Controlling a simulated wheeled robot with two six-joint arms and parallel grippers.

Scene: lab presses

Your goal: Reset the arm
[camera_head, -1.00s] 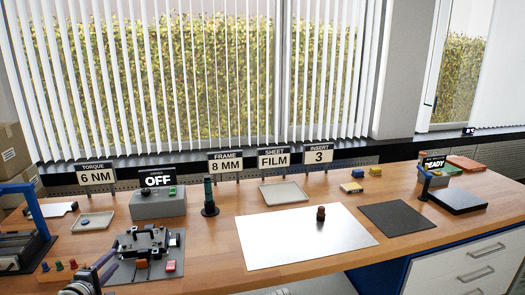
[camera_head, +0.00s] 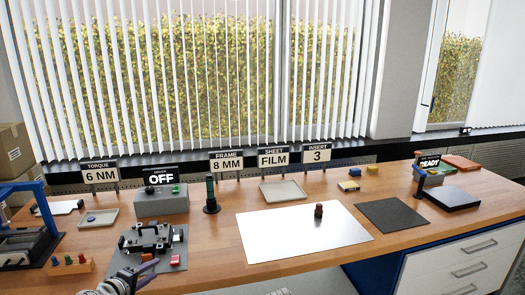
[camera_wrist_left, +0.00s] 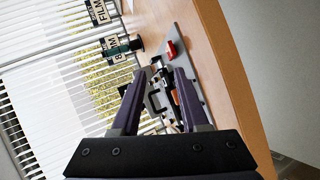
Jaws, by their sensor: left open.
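My left gripper (camera_head: 152,272) is at the lower left of the head view, with its purple fingers spread and nothing between them. It is in front of the black clamp fixture (camera_head: 148,238) on its grey plate. In the left wrist view the two fingers of the left gripper (camera_wrist_left: 158,80) stand apart, and the fixture (camera_wrist_left: 160,92) shows beyond and between them. I cannot tell how far the fingers are from the fixture. My right gripper is in neither view.
A blue press frame (camera_head: 30,190) stands at the far left, beside a wooden block with coloured pegs (camera_head: 70,266). A grey box reading OFF (camera_head: 160,203) is behind the fixture. A white sheet (camera_head: 290,235) with a brown knob (camera_head: 318,211) and a dark mat (camera_head: 393,215) lie to the right.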

